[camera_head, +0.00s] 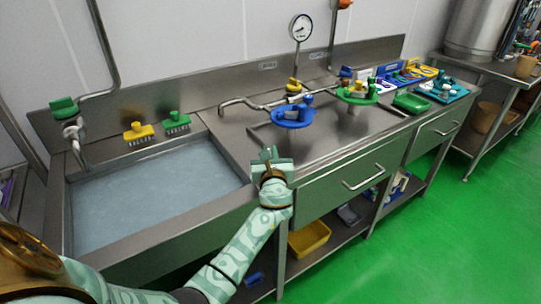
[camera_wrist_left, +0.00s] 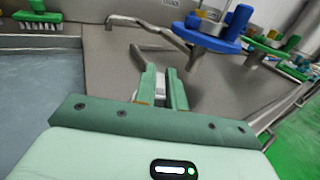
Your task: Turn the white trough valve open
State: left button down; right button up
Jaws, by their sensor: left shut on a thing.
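My left gripper (camera_head: 268,156) is above the counter's front edge, just right of the water-filled trough (camera_head: 150,190). In the left wrist view, its green fingers (camera_wrist_left: 161,88) are closed around a pale grey piece (camera_wrist_left: 158,84). Most of this piece is hidden by the fingers, so I cannot tell whether it is the white trough valve. No other clearly white valve handle shows. A green-handled valve (camera_head: 63,106) sits on a pipe at the trough's far left, away from my gripper. My right gripper is not in view.
A blue round fixture (camera_head: 292,117) and a green one (camera_head: 357,95) stand on the steel counter beyond my gripper. A yellow brush (camera_head: 138,131) and a green brush (camera_head: 176,121) sit on the trough's back ledge. A gauge (camera_head: 301,28) rises behind. Green floor is clear at right.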

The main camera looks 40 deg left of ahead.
pick_arm(q)
jog(key=n+g+y, duration=0.1)
jog(key=n+g+y+b, duration=0.2)
jog(key=g, duration=0.1)
jog(key=shift+f+y, duration=0.25)
jog(key=shift+y, duration=0.05)
jog(key=shift+r+n+g+y+b, duration=0.15)
jog(key=shift+n+g+y+b, duration=0.65)
jog(key=shift+n+g+b, duration=0.5)
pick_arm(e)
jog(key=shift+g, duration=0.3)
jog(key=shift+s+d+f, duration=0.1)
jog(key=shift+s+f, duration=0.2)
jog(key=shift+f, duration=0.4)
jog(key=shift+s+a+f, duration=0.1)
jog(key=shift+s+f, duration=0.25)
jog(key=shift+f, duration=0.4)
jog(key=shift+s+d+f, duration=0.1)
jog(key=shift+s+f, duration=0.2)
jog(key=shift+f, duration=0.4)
pick_arm(q)
jog(key=shift+g, duration=0.3)
jog(key=c, duration=1.5)
grip_release()
jog(key=shift+o, duration=0.2)
jog(key=shift+r, duration=0.1)
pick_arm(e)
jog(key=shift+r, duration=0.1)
